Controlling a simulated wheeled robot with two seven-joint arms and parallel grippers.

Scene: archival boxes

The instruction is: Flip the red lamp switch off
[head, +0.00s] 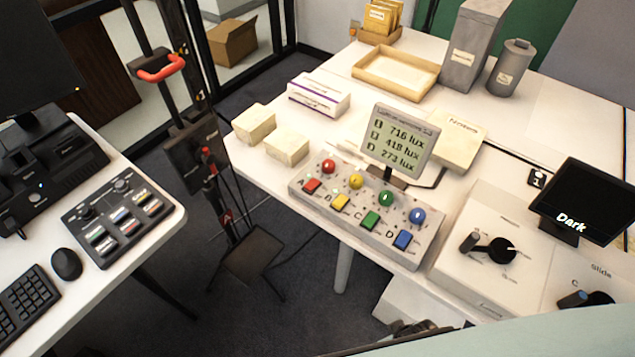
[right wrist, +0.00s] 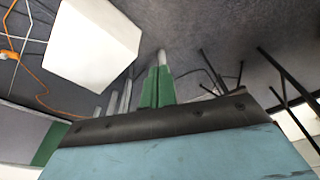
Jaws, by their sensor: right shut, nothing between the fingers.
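The red lamp switch (head: 312,186) is a small red rocker at the left end of a grey control panel (head: 345,214) on the white table, in the head view. A round red knob or lamp (head: 328,166) stands just behind it. Yellow, green and blue switches follow to the right. Whether the red switch is on or off is too small to tell. My right gripper (right wrist: 157,88) shows in the right wrist view with its green fingers shut and empty. The panel is not recognisable in that view. My left gripper is not in view.
A lux display (head: 400,140) stands behind the panel, and pale boxes (head: 287,147) lie to its left. A white dial unit (head: 490,250) and a dark screen (head: 585,203) stand to the right. In the right wrist view, a white block (right wrist: 93,42) and an orange cable (right wrist: 20,62) show.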

